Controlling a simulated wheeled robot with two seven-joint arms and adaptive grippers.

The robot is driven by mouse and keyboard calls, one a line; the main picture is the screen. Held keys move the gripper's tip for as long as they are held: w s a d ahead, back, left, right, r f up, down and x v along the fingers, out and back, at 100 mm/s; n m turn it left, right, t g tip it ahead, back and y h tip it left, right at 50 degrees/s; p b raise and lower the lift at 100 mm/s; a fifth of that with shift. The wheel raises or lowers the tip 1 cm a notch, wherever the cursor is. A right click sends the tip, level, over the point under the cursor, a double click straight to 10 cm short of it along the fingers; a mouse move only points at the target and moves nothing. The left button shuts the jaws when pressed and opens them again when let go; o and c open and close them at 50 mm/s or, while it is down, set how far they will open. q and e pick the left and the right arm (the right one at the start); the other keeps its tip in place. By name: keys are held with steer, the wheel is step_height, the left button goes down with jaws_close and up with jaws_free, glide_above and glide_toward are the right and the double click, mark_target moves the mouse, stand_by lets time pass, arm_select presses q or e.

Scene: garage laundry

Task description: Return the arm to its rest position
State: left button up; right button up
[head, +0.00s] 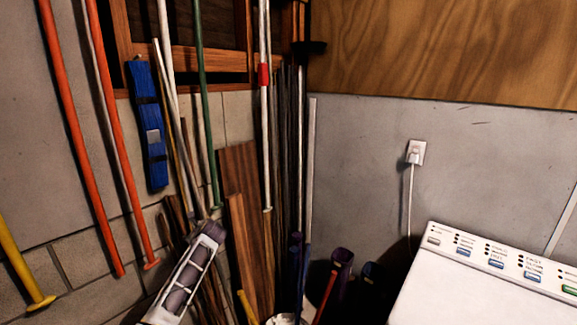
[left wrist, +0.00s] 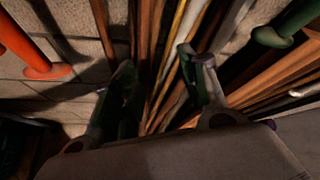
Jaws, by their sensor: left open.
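My left gripper (left wrist: 158,95) shows in the left wrist view with its two dark fingers spread apart. It is open, and nothing is held between the fingers. Behind the fingers are several long wooden sticks and poles; I cannot tell how close they are. In the head view a white and purple part of what looks like my left arm (head: 185,275) rises from the lower left, tilted up to the right, in front of the leaning boards. Its fingers cannot be made out there. My right gripper is in neither view.
Orange poles (head: 75,140), a green pole (head: 203,110) and brown boards (head: 240,200) lean in the corner. A blue strapped item (head: 149,125) hangs on the wall. A white washing machine (head: 480,290) stands at the lower right.

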arm_select(q)
steer(key=s+d+f+n+g+h, duration=0.15)
steer(key=s+f, duration=0.35)
steer(key=f, duration=0.8)
steer(key=s+d+f+n+h, duration=0.15)
steer(key=s+f, duration=0.25)
steer(key=f, duration=0.9)
steer(key=s+d+f+n+g+h+b, duration=0.1)
steer(key=s+f+n, duration=0.1)
steer(key=s+f, duration=0.7)
steer(key=s+d+f+n+g+h, duration=0.1)
steer(key=s+f+n+g, duration=0.15)
steer(key=s+f, duration=0.75)
steer(key=s+d+f+n+g+h, duration=0.1)
steer(key=s+f+n, duration=0.2)
steer(key=s+f, duration=0.6)
steer(key=s+d+f+n+h, duration=0.1)
steer(key=s+d+f+n, duration=0.15)
steer(key=s+f, duration=0.7)
steer(key=s+f+n+g, duration=0.1)
steer(key=s+f+n, duration=0.1)
steer(key=s, duration=1.2)
steer(key=s+f+n+g+b, duration=0.1)
steer(key=s+n, duration=0.3)
steer(key=s, duration=1)
steer(key=shift+d+f+n+h, duration=0.3)
steer(key=shift+f, duration=0.6)
steer(key=shift+w, duration=0.1)
